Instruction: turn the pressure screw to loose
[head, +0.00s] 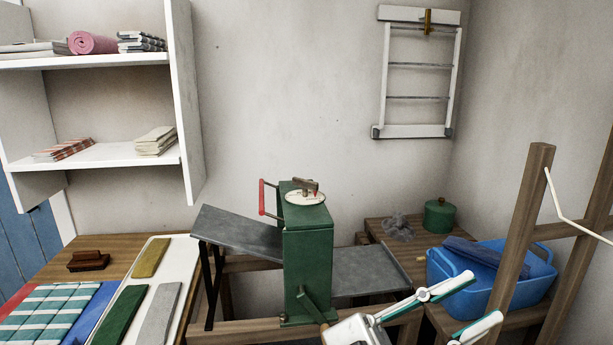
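The pressure screw (305,185) is a small brown cross-handle on top of the green mangle (307,250). It stands over a round pale dial plate (304,198) with a red mark at its right side. The dial's lettering is too small to read. A red-gripped lever (262,197) stands at the mangle's left side.
Grey boards (238,232) extend from both sides of the mangle. A blue tub (480,300), a green lidded pot (439,215) and a wooden frame (520,230) stand at right. Cloths and a brush (88,260) lie at left. Space above the mangle is clear.

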